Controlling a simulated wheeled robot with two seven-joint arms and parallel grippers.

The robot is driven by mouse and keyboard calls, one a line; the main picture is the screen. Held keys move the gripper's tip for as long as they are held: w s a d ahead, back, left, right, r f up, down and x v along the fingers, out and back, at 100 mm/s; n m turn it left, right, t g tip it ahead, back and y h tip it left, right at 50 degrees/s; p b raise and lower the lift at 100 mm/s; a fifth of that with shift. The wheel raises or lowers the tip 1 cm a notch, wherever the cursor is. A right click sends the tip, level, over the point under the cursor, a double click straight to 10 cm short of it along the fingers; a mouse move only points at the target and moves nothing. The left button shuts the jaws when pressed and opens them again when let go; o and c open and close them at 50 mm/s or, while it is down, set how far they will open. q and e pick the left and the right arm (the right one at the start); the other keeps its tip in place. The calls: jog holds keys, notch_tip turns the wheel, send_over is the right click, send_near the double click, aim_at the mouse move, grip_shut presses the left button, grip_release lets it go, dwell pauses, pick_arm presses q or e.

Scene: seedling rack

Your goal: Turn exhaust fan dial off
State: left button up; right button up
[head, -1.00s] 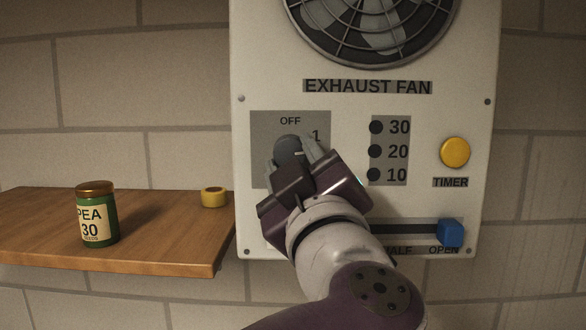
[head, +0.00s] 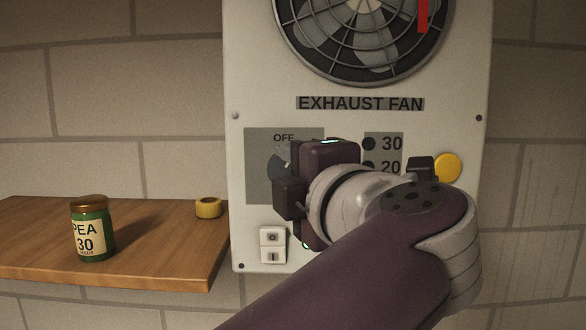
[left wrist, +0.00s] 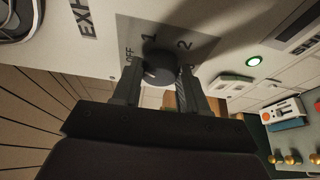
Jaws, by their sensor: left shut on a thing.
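The exhaust fan dial (left wrist: 160,66) is a dark round knob on a grey plate marked OFF, 1 and 2. In the left wrist view my left gripper (left wrist: 160,88) has one finger on either side of the knob and is shut on it. A small pale mark shows on the knob; I cannot tell for sure which label it points to. In the head view my left gripper (head: 284,178) is at the dial plate (head: 257,150), and hides most of the dial and its numbers. My right gripper is not in view.
The fan grille (head: 350,38) is above, with a red strip (head: 423,14) over it. A white rocker switch (head: 272,245) is below the dial, a yellow timer button (head: 447,167) to the right. A wooden shelf (head: 150,270) holds a green jar (head: 92,230) and a yellow roll (head: 208,208).

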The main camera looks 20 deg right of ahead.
pick_arm(q)
jog(key=n, duration=0.1)
jog(key=n+g, duration=0.1)
jog(key=n, duration=0.1)
jog(key=n+g+p, duration=0.1)
jog(key=shift+a+r+n+h, duration=0.1)
jog(key=shift+r+n+h, duration=0.2)
dwell(0.4)
jog(key=o, duration=1.1)
jog(key=shift+w, duration=0.1)
jog(key=shift+c, duration=0.2)
jog(key=a+v, duration=0.1)
jog(key=v, duration=1.1)
jog(key=shift+s+d+b, duration=0.3)
jog(key=shift+d+b, duration=0.1)
jog(key=shift+d, duration=0.05)
jog(key=shift+r, duration=0.1)
